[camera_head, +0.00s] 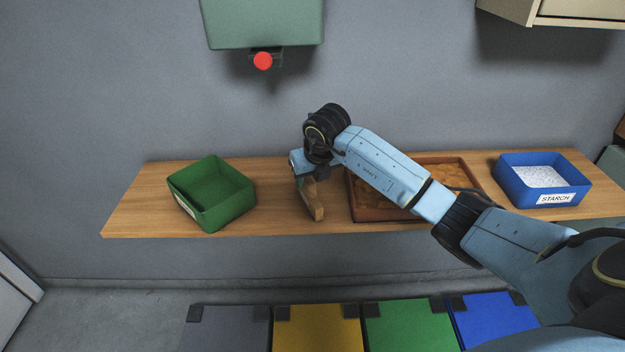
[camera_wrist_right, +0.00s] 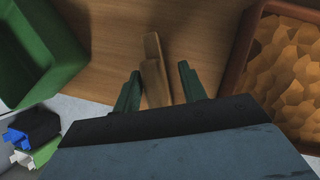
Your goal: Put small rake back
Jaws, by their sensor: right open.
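A wooden piece (camera_head: 314,202), which looks like the small rake's handle, lies on the wooden shelf between the green box and the brown tray. It also shows in the right wrist view (camera_wrist_right: 153,72); the rake's head cannot be made out. My right gripper (camera_head: 304,179) is low over the shelf, partly hidden by its wrist in the head view. In the right wrist view its two green fingers (camera_wrist_right: 159,76) are open, one on each side of the wooden piece, with gaps visible. My left gripper is not in view.
The shelf (camera_head: 135,210) holds a green box (camera_head: 235,190), a brown tray (camera_head: 355,205) of brown lumpy material and a blue STARCH box (camera_head: 510,180). A green wall unit (camera_head: 262,20) with a red knob hangs above. Coloured lids (camera_head: 318,330) stand below.

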